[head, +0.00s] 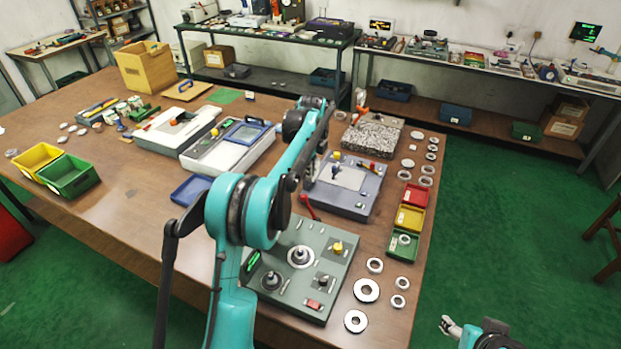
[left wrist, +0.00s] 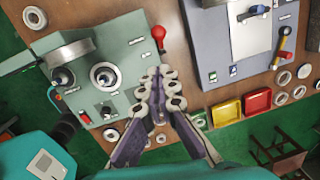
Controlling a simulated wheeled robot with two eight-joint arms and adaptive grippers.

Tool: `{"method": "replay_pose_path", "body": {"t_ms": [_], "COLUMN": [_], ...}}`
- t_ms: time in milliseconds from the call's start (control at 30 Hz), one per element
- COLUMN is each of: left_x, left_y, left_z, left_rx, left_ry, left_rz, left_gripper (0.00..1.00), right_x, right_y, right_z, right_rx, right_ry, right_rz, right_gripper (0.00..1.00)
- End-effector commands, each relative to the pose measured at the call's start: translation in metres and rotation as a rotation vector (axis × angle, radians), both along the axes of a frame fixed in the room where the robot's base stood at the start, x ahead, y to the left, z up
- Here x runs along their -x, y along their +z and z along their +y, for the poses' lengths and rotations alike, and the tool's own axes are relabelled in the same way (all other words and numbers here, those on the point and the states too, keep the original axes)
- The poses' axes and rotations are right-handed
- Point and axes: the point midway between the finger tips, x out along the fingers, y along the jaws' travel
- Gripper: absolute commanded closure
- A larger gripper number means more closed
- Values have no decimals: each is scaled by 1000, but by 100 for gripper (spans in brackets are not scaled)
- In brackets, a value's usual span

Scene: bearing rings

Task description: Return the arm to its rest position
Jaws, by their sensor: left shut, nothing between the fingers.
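My left gripper (left wrist: 160,88) shows in the left wrist view with its fingers together and nothing between them. It is above the bench, over the gap between the grey-green fixture (left wrist: 122,42) and the blue-grey device (left wrist: 225,72). In the head view my teal left arm is raised and bent over the bench, and it largely hides the left gripper. The grey-green fixture (head: 325,238) stands below the arm, with knobs and upright posts. At the lower right of the head view, a small part of my right arm's end (head: 451,326) shows beyond the bench edge; its fingers are unclear.
Bearing rings (head: 366,290) lie along the bench's right edge. Red (head: 416,194), yellow (head: 409,217) and green (head: 402,245) bins stand beside the blue-grey device (head: 352,203). A red-knobbed lever (left wrist: 158,36) rises near the gripper.

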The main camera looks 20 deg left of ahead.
Motion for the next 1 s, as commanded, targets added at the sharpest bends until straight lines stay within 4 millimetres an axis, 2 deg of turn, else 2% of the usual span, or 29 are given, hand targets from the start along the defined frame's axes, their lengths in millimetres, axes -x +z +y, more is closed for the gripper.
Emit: {"method": "replay_pose_path", "body": {"t_ms": [100, 667, 767, 867, 1000], "left_x": [1, 4, 17, 41, 88], "left_y": [6, 9, 19, 34, 51], "left_z": [0, -2, -11, -24, -47], "left_rx": [0, 2, 12, 33, 85], "left_ry": [0, 18, 87, 214, 437], "left_rz": [0, -7, -33, -82, -165], "left_gripper": [100, 100, 100, 100, 100], "right_x": [0, 0, 0, 0, 0], "right_y": [1, -1, -6, -15, -28], "right_z": [0, 0, 0, 0, 0], "right_rx": [0, 0, 0, 0, 0], "right_ry": [0, 0, 0, 0, 0], "right_rz": [0, 0, 0, 0, 0], "right_gripper": [41, 41, 41, 41, 41]}}
